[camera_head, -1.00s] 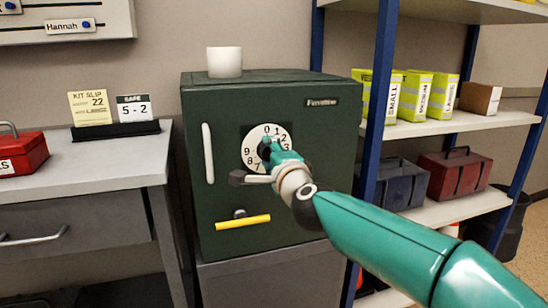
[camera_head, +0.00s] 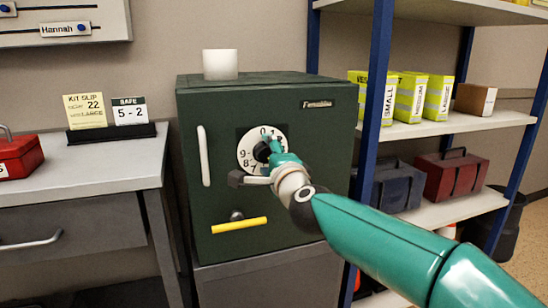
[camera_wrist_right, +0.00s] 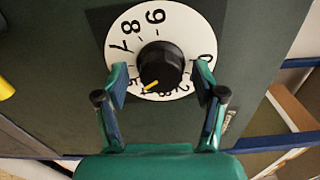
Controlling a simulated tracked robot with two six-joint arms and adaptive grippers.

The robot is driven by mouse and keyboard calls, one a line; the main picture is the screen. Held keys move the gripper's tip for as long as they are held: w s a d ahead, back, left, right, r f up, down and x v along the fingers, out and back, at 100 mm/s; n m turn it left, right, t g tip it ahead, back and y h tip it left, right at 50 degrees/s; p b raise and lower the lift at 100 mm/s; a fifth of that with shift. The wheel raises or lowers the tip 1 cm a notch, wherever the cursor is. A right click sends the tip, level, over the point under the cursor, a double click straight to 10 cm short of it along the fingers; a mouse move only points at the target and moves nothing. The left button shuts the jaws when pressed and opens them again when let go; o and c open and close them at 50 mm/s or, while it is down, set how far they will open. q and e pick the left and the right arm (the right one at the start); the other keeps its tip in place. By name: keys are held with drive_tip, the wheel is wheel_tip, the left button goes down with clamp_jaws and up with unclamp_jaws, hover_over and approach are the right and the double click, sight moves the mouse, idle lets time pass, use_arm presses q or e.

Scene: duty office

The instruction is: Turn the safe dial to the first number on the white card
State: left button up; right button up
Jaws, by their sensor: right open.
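The white dial (camera_head: 246,158) with black digits is on the front of the dark green safe (camera_head: 300,120). In the right wrist view it has a black knob (camera_wrist_right: 161,62) with a yellow pointer mark. The mark points to the lower left there, and the digits beside it are partly hidden. My right gripper (camera_wrist_right: 161,80) is open, one finger on each side of the knob, with gaps visible. In the head view it covers the dial's right part. The white card (camera_head: 130,111) reads "SAFE 5 - 2" and stands on the left desk. My left gripper is not in view.
The safe has a white handle (camera_head: 204,156) and a yellow lever (camera_head: 239,226); a white cylinder (camera_head: 220,64) stands on top. A yellow kit slip (camera_head: 86,110) is beside the card. A blue-posted shelf (camera_head: 440,128) with boxes stands close on the right.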

drive_tip(key=shift+s, duration=0.1)
drive_tip(key=v, duration=1.1)
drive_tip(key=shift+s, duration=0.35)
drive_tip(key=shift+d, duration=0.25)
